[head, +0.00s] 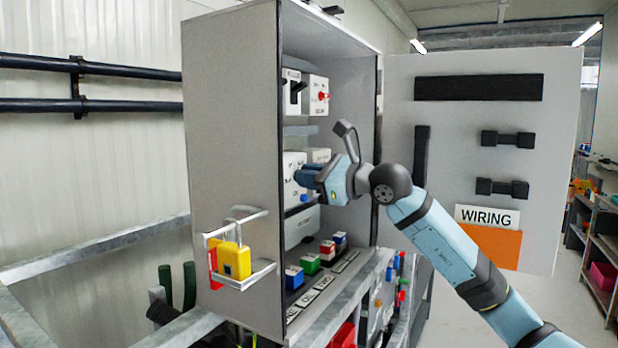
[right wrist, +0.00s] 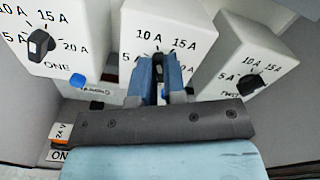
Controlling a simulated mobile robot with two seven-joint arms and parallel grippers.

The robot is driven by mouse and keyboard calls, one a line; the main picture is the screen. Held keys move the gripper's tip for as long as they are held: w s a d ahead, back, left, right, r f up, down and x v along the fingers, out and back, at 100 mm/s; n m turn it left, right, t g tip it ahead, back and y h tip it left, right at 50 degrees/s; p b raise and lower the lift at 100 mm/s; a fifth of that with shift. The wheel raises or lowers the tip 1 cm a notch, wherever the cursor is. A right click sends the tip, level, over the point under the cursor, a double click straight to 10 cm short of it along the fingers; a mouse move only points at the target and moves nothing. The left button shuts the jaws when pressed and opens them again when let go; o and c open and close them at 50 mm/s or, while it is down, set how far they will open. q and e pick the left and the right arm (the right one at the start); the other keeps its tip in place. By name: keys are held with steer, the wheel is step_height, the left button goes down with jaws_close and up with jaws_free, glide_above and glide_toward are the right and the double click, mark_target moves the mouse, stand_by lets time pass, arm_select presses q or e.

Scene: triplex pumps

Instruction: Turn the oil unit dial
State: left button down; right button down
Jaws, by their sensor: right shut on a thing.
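In the right wrist view a white box with a dial scale (right wrist: 165,14) stands in the middle, marked 5, 10 A and 15 A. My right gripper (right wrist: 160,72) is shut on its dark dial knob, mostly hidden between the blue fingers. The box's name is covered, so I cannot read whether it is the oil unit. In the head view my right gripper (head: 306,176) reaches into the open grey cabinet (head: 232,150) at the dial boxes. My left gripper is not in view.
A box labelled ONE (right wrist: 75,40) with a black knob stands left of the held dial, and another dial box (right wrist: 240,60) stands right. The cabinet door (head: 485,125) is open to the right. A yellow padlock (head: 234,260) hangs in a side holder.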

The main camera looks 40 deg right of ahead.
steer(key=c, duration=1.2)
jaws_free()
arm_select(q)
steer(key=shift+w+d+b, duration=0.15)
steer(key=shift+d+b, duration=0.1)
steer(key=shift+b, duration=1)
arm_select(e)
steer(key=v, duration=1.3)
steer(key=shift+s+d, duration=0.1)
steer(key=shift+s, duration=0.3)
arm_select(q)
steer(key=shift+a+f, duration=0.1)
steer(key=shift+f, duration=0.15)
